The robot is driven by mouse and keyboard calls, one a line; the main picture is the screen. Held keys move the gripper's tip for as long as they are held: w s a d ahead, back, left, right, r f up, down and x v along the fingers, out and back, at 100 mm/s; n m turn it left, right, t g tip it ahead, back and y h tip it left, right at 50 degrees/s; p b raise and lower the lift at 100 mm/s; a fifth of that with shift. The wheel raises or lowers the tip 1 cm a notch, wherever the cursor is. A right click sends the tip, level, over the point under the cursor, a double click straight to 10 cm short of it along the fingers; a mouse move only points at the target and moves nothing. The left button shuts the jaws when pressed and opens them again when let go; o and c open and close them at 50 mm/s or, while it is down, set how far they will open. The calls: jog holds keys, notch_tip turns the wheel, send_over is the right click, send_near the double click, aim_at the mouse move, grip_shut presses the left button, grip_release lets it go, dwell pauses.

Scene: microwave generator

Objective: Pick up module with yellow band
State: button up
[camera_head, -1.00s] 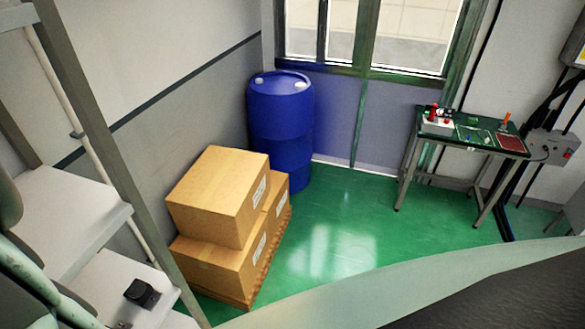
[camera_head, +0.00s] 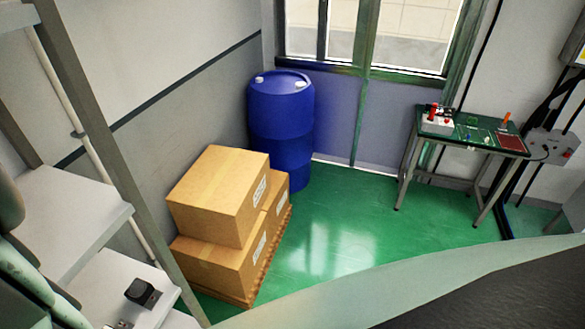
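I see no module with a yellow band that I can make out in the head view. A small dark block-like object with a round part (camera_head: 142,292) sits on the lower shelf at the bottom left; I see no yellow on it. A small workbench (camera_head: 470,139) with a green top stands at the back right and carries small items too small to identify, one red-topped grey box (camera_head: 436,123) among them. My gripper is not in view.
Cardboard boxes (camera_head: 217,193) are stacked on a wooden pallet (camera_head: 275,238) left of centre. A blue drum (camera_head: 281,128) stands in the corner behind them. A grey shelf rack (camera_head: 60,215) fills the left edge. Green floor (camera_head: 350,215) is clear in the middle.

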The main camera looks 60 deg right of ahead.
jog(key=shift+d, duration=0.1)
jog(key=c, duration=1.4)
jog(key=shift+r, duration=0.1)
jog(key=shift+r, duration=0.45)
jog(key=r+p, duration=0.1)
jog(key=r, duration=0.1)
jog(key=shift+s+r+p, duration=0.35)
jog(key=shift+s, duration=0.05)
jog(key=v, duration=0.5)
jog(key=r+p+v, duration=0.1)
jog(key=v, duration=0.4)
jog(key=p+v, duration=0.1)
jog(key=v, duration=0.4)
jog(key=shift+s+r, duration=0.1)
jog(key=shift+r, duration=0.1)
